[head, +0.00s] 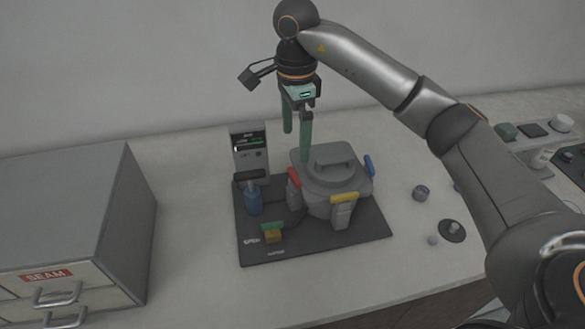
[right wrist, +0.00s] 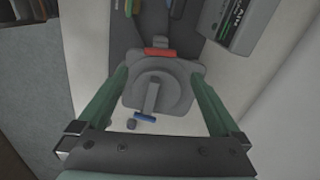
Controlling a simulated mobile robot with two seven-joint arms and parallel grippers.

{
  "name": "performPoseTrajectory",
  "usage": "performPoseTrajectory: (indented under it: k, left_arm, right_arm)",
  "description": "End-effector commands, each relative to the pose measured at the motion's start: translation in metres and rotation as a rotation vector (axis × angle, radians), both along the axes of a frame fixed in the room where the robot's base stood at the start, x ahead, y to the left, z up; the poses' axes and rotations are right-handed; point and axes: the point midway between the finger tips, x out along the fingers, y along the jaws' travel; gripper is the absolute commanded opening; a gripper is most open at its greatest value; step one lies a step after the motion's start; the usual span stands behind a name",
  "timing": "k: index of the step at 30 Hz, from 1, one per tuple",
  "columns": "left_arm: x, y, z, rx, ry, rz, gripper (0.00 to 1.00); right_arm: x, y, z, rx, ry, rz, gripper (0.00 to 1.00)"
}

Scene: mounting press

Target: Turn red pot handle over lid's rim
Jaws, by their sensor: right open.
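The grey pot (head: 320,205) stands on a dark base plate, with a grey lid (head: 333,172) that has a raised bar on top. The red handle (head: 294,178) is at the pot's left side, by the lid's rim. In the right wrist view the red handle (right wrist: 160,52) lies across the top edge of the lid (right wrist: 174,90). My right gripper (head: 297,144) has green fingers, hangs pointing down above the pot's back left side, and is open with nothing between its fingers. In the wrist view its fingers are either side of the lid. My left gripper is not seen.
The yellow handle (head: 344,197) is at the pot's front and the blue handle (head: 369,165) at its right. A display unit (head: 249,150) and a blue cylinder (head: 253,202) stand left. A drawer cabinet (head: 70,215) is far left. Small round parts (head: 420,193) lie right.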

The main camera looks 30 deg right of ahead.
Motion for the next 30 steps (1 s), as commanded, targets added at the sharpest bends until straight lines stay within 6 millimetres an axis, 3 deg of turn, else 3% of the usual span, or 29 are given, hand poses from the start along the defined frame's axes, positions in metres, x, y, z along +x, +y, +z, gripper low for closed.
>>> performPoseTrajectory:
  k: [6, 13, 18, 27, 30]
  left_arm:
    - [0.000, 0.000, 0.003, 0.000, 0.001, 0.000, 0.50]
    - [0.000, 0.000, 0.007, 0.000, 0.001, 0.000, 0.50]
    - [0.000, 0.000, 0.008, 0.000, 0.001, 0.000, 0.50]
    - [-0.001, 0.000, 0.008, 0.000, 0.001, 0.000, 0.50]
    - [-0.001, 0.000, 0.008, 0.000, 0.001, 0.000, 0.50]
  right_arm:
    - [-0.001, 0.000, -0.047, 0.001, 0.006, 0.000, 1.00]
    - [-0.001, 0.001, -0.084, 0.002, 0.003, -0.001, 1.00]
    - [0.000, 0.001, -0.095, 0.002, 0.000, 0.000, 1.00]
    - [0.000, 0.001, -0.097, 0.002, 0.000, 0.000, 1.00]
    - [0.000, 0.001, -0.097, 0.002, 0.000, 0.000, 0.89]
